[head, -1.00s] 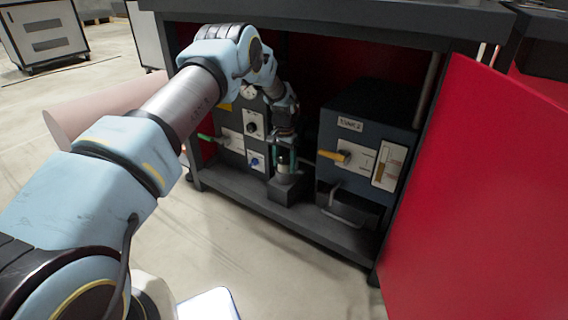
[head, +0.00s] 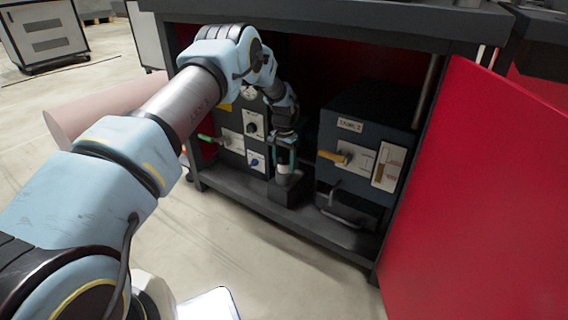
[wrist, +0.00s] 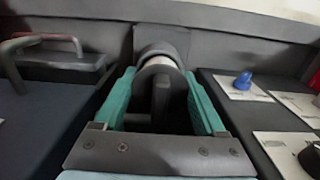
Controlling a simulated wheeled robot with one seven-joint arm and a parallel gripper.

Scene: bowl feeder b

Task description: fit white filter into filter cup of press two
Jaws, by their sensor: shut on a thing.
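My gripper (head: 285,160) points down inside the open cabinet. Its teal fingers are shut on a small pale cylinder, which I take for the white filter (head: 284,169). In the wrist view my gripper (wrist: 160,90) has a finger on each side of the white filter (wrist: 158,62), seen as a white band below a dark rim. A dark block (head: 287,192) stands on the cabinet floor directly below the filter. I cannot tell whether this block is the filter cup, or whether the filter touches it.
A dark box labelled TANK 2 (head: 362,140) with a yellow handle stands right of my gripper. A panel unit (head: 240,135) with a gauge and knobs stands left. The red door (head: 475,200) is open at right. The cabinet top (head: 330,18) lies above my arm.

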